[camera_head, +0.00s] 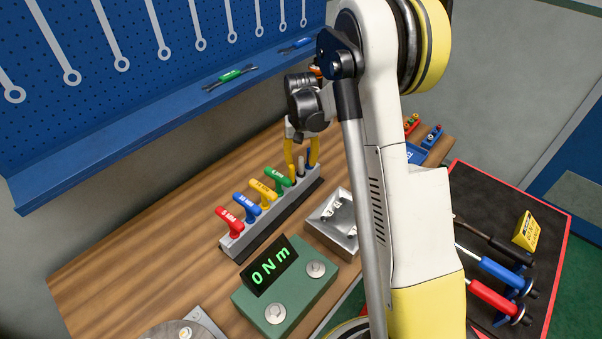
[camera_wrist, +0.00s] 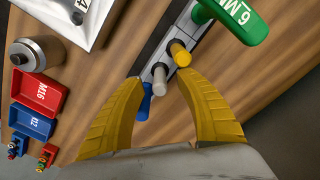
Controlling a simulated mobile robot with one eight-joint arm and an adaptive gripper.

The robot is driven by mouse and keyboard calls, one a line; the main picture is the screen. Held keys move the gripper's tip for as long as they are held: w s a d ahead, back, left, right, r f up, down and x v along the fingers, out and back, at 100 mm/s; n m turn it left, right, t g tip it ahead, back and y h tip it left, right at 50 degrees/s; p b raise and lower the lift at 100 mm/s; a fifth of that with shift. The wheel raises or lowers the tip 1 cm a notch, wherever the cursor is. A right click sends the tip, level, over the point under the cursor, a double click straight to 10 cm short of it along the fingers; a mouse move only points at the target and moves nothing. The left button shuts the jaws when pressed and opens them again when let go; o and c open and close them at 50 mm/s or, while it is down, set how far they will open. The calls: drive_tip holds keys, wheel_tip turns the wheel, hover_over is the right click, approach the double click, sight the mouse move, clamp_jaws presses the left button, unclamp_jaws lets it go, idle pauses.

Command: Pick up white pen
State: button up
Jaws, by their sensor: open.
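The white pen (camera_wrist: 160,74) stands in the grey rack (camera_wrist: 185,22) between a yellow pen (camera_wrist: 180,53) and a blue pen (camera_wrist: 145,104). In the head view the white pen (camera_head: 301,165) shows at the rack's far end, between my fingers. My gripper (camera_wrist: 158,82) is open, with its two yellow fingers spread to either side of the white pen. It also shows in the head view (camera_head: 301,170), low over the rack. I see no clear contact with the pen. The lower part of the pen is hidden in the rack.
A green 6 mm T-handle (camera_wrist: 240,20) stands beside the pens, with yellow, blue and red handles farther along. A metal box (camera_head: 335,222) and a torque display (camera_head: 285,285) are near. Red (camera_wrist: 38,92) and blue (camera_wrist: 32,122) bins lie to the left in the wrist view.

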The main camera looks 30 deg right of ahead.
clamp_jaws()
drive_tip(key=shift+r, duration=0.1)
wheel_tip(320, 180, up, 10)
drive_tip(key=shift+p, duration=1.15)
